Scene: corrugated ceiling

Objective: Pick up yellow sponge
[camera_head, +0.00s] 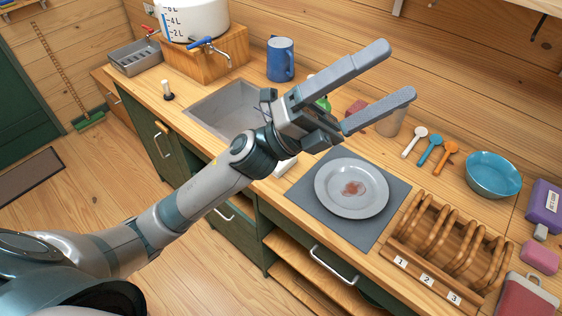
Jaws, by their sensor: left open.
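My left gripper (398,71) is open and empty, with its two fingers spread and pointing to the upper right. It is above the counter, between the sink (215,105) and the wooden back wall. I cannot make out a yellow sponge. A small pale object (286,167) shows partly beneath my left wrist, and I cannot tell what it is. A reddish object (356,108) shows between the fingers, partly hidden. The left arm hides part of the sink and the counter. My right gripper is not in view.
A stained grey plate (340,205) lies on a grey mat (305,200). A numbered wooden rack (425,262), blue bowl (493,174), pink block (540,257) and purple bottle (545,205) are at right. A blue mug (281,60) stands behind the sink.

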